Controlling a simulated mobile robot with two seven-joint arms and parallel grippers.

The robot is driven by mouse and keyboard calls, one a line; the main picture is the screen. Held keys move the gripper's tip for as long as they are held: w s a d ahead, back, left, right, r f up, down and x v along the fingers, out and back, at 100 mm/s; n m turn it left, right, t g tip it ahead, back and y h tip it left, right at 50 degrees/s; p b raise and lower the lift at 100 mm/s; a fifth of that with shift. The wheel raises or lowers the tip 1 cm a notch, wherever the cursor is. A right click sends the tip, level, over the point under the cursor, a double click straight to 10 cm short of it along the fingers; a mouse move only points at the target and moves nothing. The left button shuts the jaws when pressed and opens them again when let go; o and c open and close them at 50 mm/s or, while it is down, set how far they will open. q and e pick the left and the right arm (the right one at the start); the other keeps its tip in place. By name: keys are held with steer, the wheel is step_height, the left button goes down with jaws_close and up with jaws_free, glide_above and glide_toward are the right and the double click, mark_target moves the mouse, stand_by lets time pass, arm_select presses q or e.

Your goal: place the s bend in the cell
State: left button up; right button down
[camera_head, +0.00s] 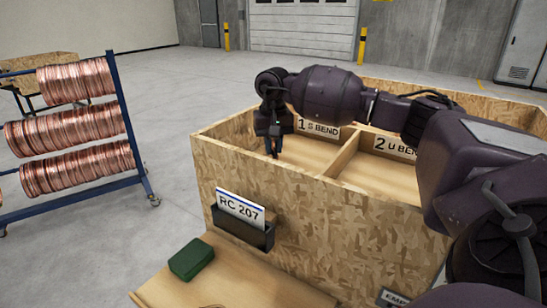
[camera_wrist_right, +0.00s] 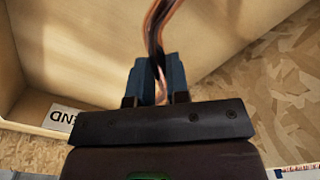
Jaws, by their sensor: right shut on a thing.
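My right gripper (camera_head: 273,148) points down over the cell marked "1 S BEND" (camera_head: 312,157), at the crate's left end. In the right wrist view the gripper (camera_wrist_right: 160,82) is shut on the copper S bend (camera_wrist_right: 157,30), a thin curved tube reaching up out of the picture. The pale cell floor and walls show around it, with part of the label (camera_wrist_right: 62,118) upside down. I cannot make out the S bend in the head view, nor tell whether it touches the cell floor. My left gripper is not in view.
The chipboard crate (camera_head: 315,222) has a divider (camera_head: 341,156) between this cell and the "2 U BEND" cell (camera_head: 385,178). A green box (camera_head: 191,259) lies on the wooden board (camera_head: 235,280) in front. A rack of copper coils (camera_head: 75,125) stands at left.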

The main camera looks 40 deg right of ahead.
mark_target(273, 148)
steer(key=shift+f, duration=1.9)
steer(key=shift+f, duration=0.2)
steer(key=c, duration=1.1)
jaws_free()
steer(key=shift+r, duration=0.1)
steer(key=shift+r, duration=0.1)
